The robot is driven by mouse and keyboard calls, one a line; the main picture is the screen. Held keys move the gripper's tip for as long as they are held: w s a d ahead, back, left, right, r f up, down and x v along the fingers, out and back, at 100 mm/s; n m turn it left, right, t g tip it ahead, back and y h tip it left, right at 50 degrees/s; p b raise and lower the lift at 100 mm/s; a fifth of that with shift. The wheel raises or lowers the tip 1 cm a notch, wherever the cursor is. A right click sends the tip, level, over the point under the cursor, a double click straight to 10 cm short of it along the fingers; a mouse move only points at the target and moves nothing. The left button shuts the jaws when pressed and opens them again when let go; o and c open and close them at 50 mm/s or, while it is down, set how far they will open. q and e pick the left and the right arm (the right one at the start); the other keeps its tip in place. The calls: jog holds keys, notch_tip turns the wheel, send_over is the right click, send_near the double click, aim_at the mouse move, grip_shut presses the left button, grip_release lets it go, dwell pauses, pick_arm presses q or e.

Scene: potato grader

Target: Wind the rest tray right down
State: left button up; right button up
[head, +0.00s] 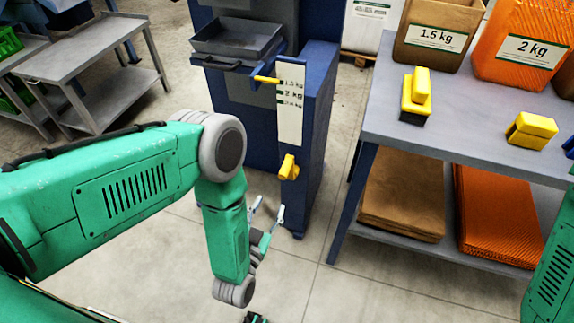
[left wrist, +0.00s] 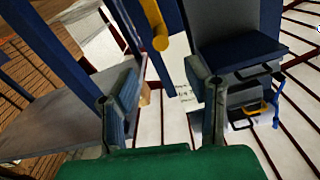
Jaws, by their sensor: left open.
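The rest tray (head: 237,38) is a shallow grey tray on the front of the blue grader post (head: 312,130). A yellow pointer (head: 266,80) below it lies level with the top mark, 1.5 kg, of the white scale plate (head: 290,108). A yellow crank handle (head: 288,167) sits on the post below the plate. My left gripper (head: 268,210) is open and empty, below the handle and apart from it. In the left wrist view, a yellow handle (left wrist: 154,25) shows beyond the open left gripper (left wrist: 160,92). My right gripper is out of view.
A grey bench (head: 385,110) stands right of the post, with yellow-handled items (head: 415,95), a 1.5 kg bag (head: 437,35) and a 2 kg bag (head: 522,50). Flat bag stacks lie on its lower shelf. A grey cart (head: 95,60) stands left. Floor around my left gripper is clear.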

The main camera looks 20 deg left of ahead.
aim_at(285, 171)
pick_arm(q)
jog(key=w+b, duration=0.4)
jog(key=w, duration=0.9)
jog(key=shift+d, duration=0.2)
grip_shut()
